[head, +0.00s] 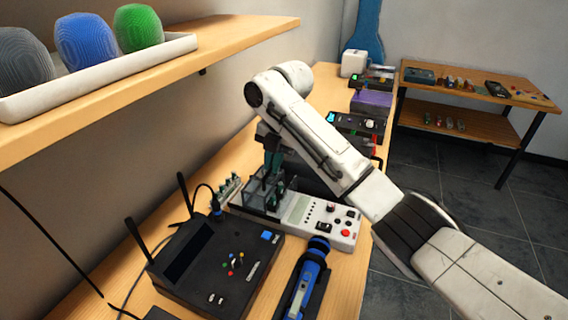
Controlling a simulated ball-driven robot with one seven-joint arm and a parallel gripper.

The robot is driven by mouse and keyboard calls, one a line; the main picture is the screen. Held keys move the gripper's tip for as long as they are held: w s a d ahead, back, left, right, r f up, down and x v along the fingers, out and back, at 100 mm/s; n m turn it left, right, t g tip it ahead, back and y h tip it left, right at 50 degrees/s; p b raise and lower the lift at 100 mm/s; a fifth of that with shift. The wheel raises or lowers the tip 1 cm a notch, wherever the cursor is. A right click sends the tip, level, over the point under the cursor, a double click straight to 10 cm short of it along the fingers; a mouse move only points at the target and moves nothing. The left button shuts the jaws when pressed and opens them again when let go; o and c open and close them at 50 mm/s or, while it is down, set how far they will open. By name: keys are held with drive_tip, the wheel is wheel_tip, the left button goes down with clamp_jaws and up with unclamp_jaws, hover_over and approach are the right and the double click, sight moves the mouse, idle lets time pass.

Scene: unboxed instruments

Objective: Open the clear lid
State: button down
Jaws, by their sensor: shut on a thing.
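The clear lid (257,196) is a see-through, greyish box-like cover on the left part of a white instrument (318,221) with a small screen and coloured buttons. My gripper (270,189) reaches down from above at the lid, with its dark green fingers around the lid's upper part. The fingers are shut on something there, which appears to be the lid. The exact contact and the lid's hinge are hard to make out. The lid's far side is partly hidden behind the fingers.
A black box with two antennas (215,262) stands in front on the wooden bench. A blue handheld tool (306,285) lies beside it. More instruments (357,123) stand farther along the bench. A shelf (150,75) with a white tray overhangs at upper left.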

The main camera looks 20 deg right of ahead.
sight(257, 174)
drive_tip(key=shift+w+a, duration=1.35)
drive_tip(key=shift+w, duration=0.1)
drive_tip(key=c, duration=1.2)
unclamp_jaws()
drive_tip(key=r, duration=0.3)
drive_tip(key=s+d+r+b, duration=0.1)
drive_tip(key=r, duration=0.6)
drive_tip(key=shift+s+d+r, duration=0.2)
drive_tip(key=shift+s+r, duration=0.1)
